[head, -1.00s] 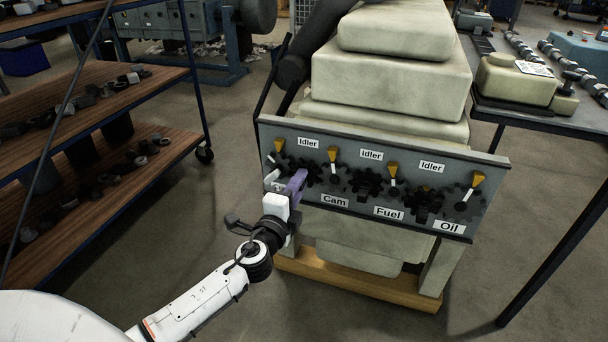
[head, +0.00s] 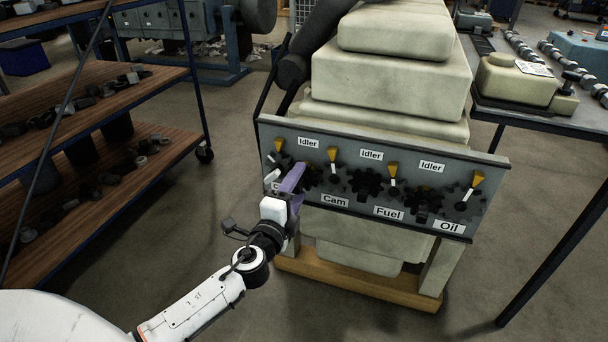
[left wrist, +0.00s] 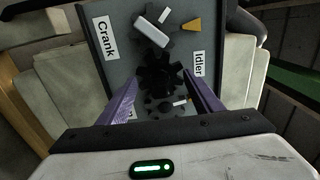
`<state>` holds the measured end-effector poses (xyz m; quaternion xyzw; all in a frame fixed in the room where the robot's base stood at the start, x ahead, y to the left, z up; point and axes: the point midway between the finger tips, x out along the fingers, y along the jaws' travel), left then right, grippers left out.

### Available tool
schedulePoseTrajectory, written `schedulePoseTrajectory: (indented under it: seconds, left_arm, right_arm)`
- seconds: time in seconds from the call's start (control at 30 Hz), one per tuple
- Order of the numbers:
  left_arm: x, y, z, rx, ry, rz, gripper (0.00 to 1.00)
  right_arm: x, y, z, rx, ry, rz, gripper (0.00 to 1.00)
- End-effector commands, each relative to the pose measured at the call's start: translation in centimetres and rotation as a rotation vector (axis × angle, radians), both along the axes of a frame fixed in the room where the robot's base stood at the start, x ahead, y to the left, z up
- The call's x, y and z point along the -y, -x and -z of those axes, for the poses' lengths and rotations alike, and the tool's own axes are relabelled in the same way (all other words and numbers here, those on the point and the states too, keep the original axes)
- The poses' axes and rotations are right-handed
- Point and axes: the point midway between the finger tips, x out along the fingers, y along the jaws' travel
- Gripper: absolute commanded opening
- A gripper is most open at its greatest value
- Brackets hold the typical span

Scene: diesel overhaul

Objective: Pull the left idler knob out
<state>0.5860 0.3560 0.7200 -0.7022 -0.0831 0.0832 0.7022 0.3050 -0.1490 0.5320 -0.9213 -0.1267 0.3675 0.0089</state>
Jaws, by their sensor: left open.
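A grey gear panel (head: 486,215) stands on the front of the pale engine. It carries a row of black gears, white levers, yellow pointers and labels. The left Idler label (head: 308,143) also shows in the left wrist view (left wrist: 198,62). A black toothed gear (left wrist: 160,74) lies beside it; I cannot clearly tell a separate knob on it. My left gripper (head: 291,174) is open in front of the panel's left end. In the left wrist view its purple fingers (left wrist: 161,100) stand on either side of the gear, with no clear contact. The fingers hide part of this area in the head view.
A white lever (left wrist: 151,33) and yellow pointer (left wrist: 191,25) lie beyond the gear; a smaller lever (left wrist: 181,103) lies nearer. A shelf rack (head: 150,155) stands left, a parts table (head: 540,115) right. Open floor lies between rack and engine.

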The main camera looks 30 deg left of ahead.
Motion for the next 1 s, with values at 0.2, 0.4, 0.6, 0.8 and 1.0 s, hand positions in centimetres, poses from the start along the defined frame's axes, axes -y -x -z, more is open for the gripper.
schedulePoseTrajectory:
  seconds: [0.2,0.4,0.6,0.8,1.0]
  left_arm:
    - [0.5,2.1,0.1,-0.002,0.001,0.001,0.59]
    - [1.2,5.0,0.2,-0.002,0.000,0.000,0.59]
    - [1.6,6.8,0.1,-0.001,0.001,0.000,0.59]
    - [1.6,6.8,0.0,0.000,0.000,0.000,0.59]
    - [1.6,6.8,0.0,0.000,0.000,0.000,0.59]
  right_arm:
    - [0.0,0.0,0.0,0.001,0.000,0.000,0.31]
    - [0.0,-0.1,0.2,0.002,0.000,0.000,0.31]
    - [0.0,-0.1,0.4,0.002,0.001,-0.001,0.31]
    - [0.1,-0.1,0.4,0.003,0.002,-0.002,0.31]
    - [0.1,-0.1,0.4,0.003,0.002,-0.002,0.31]
